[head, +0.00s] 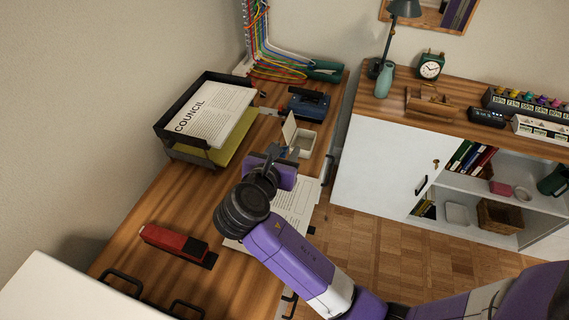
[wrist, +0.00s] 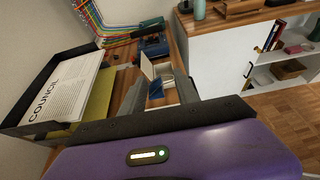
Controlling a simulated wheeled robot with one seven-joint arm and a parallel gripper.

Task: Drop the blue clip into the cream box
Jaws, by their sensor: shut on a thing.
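The cream box (head: 303,144) stands on the wooden desk with its lid (head: 289,130) raised on the left side; it also shows in the wrist view (wrist: 165,71). My gripper (head: 276,152) is just in front of the box in the head view, above the desk. In the wrist view the fingers of my gripper (wrist: 160,92) reach toward the box. A small blue piece, the blue clip (wrist: 156,89), shows between them, and the gripper is shut on it. Most of the clip is hidden in the head view.
A black tray (head: 165,132) with papers stands left of the box. A blue desk device (head: 308,103) and a green stapler (head: 325,70) lie behind it. A red stapler (head: 175,242) lies at the front left. Printed sheets (head: 299,205) lie under my arm.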

